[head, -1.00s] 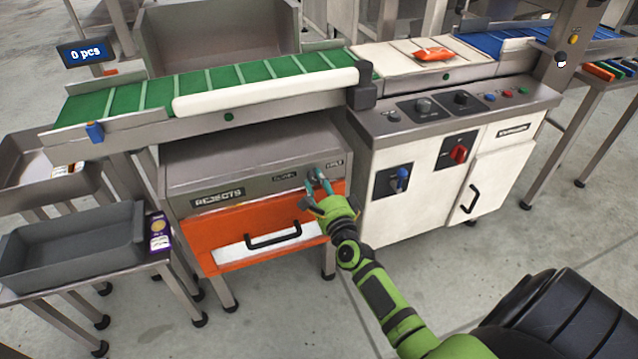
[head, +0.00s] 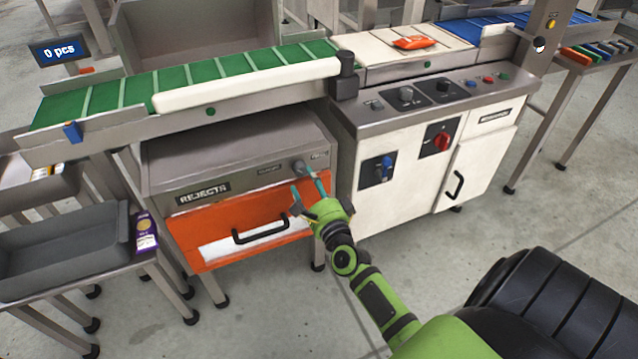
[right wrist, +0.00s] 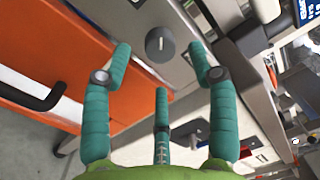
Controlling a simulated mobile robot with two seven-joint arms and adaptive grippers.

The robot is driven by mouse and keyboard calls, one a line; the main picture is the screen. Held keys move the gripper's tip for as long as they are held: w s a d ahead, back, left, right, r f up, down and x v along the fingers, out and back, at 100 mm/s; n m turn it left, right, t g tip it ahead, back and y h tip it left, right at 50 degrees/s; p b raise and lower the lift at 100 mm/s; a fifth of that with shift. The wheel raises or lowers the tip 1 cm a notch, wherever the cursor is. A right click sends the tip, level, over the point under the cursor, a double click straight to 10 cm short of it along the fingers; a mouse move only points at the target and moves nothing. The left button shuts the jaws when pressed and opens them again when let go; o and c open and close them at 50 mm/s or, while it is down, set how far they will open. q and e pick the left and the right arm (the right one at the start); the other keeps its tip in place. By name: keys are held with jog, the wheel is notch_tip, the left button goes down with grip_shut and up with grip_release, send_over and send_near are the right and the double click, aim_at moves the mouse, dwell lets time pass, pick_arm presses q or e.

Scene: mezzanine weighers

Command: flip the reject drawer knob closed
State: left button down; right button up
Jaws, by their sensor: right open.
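The reject drawer knob (head: 298,165) is a small round grey knob on the grey panel above the orange drawer (head: 215,228) marked REJECTS. In the right wrist view the knob (right wrist: 160,44) has a pale line across its face and sits just beyond the fingertips, between the two outer fingers. My right gripper (head: 310,188) is open in front of the panel's right end, close to the knob. In the right wrist view its teal fingers (right wrist: 160,70) are spread and hold nothing. Whether any finger touches the knob I cannot tell. My left gripper is out of view.
The drawer's black handle (head: 262,232) juts out below left of my gripper. A white cabinet (head: 400,190) with a blue switch (head: 385,168) and a red switch (head: 441,142) stands to the right. The green conveyor (head: 190,80) runs above.

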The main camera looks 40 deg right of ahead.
jog(key=v, duration=0.8)
jog(key=shift+a, duration=0.1)
